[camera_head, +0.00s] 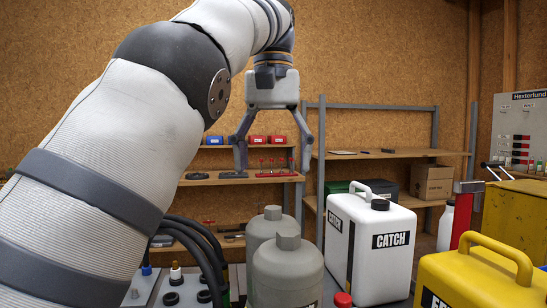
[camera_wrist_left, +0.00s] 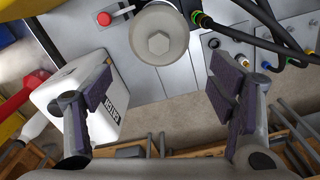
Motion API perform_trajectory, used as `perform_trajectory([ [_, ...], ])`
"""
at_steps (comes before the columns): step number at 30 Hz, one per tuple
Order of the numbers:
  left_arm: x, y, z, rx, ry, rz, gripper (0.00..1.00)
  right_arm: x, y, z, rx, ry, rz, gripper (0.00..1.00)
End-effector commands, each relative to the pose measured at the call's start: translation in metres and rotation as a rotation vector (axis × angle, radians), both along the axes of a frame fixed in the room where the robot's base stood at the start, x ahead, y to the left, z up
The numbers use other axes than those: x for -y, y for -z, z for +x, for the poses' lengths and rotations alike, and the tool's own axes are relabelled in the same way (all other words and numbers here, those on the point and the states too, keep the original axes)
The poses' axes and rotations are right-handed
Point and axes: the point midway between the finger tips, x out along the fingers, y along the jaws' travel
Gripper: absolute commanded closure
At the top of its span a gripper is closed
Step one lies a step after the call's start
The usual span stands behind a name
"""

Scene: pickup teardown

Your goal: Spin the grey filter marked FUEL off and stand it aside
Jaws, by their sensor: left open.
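Two grey filters with hex tops stand at the bottom centre of the head view, a front one (camera_head: 288,275) and one behind it (camera_head: 268,225). I cannot read FUEL on either; only a sliver of a dark label shows low on the front one. My left gripper (camera_head: 270,174) is open and empty, pointing down, and appears above and behind the filters. In the left wrist view one round grey filter top (camera_wrist_left: 158,44) lies beyond the spread fingers (camera_wrist_left: 160,105), not between them. My right gripper is not in view.
A white CATCH container (camera_head: 341,240) stands right of the filters, with a yellow one (camera_head: 470,285) nearer. Black hoses (camera_head: 205,250) curve close by on the left. Shelves (camera_head: 380,160) line the back wall. A red knob (camera_wrist_left: 104,18) sits near the filter.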

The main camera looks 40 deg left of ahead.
Motion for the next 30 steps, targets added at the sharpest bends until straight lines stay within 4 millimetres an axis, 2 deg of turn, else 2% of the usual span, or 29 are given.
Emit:
perform_trajectory([
  [5, 0.001, 0.011, -0.001, 0.001, 0.001, -0.002, 0.23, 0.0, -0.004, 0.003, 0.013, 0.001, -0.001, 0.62],
  [12, 0.001, 0.054, -0.002, 0.001, 0.0, -0.001, 0.23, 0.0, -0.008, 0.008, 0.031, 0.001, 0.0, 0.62],
  [18, 0.001, 0.081, 0.0, 0.0, 0.001, 0.0, 0.23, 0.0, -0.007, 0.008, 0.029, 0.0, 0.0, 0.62],
  [23, 0.001, 0.089, -0.001, 0.001, 0.001, 0.0, 0.23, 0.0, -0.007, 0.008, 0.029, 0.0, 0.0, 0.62],
  [30, 0.001, 0.089, -0.001, 0.001, 0.001, 0.0, 0.26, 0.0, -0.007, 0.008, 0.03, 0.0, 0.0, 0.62],
])
